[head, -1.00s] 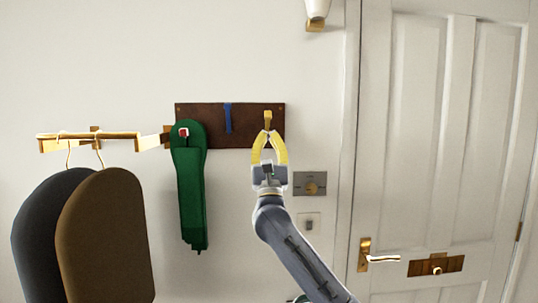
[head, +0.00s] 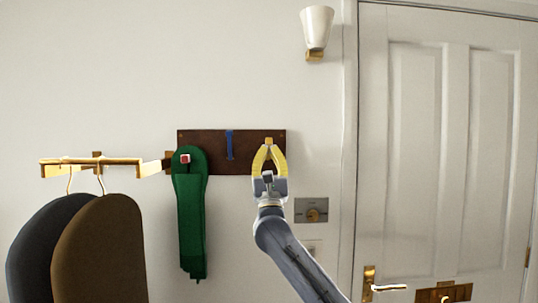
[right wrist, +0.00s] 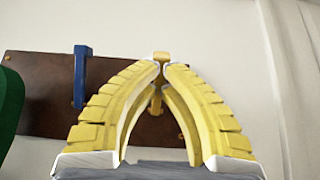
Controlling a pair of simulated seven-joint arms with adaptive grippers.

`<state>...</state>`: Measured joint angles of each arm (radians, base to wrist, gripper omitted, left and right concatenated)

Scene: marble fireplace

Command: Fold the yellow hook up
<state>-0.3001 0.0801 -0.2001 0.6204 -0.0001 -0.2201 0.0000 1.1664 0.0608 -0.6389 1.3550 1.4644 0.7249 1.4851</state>
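The yellow hook (head: 269,141) is at the right end of a dark brown wall board (head: 212,138). In the right wrist view, the hook's top (right wrist: 161,56) shows just above the fingertips, and its lower part shows behind them. My right gripper (head: 268,149) is at the hook from below. Its yellow fingers nearly meet at the tips, with the hook's stem in the narrow gap between them. The fingertips hide part of the stem, so its exact tilt is hard to tell. My left gripper is not in view.
A blue hook (head: 229,145) is upright at mid-board. A green scarf-like piece (head: 191,215) hangs at the board's left end. Further left, a rail (head: 92,161) carries a dark (head: 33,250) and a brown garment (head: 100,250). A door (head: 430,160) is at right.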

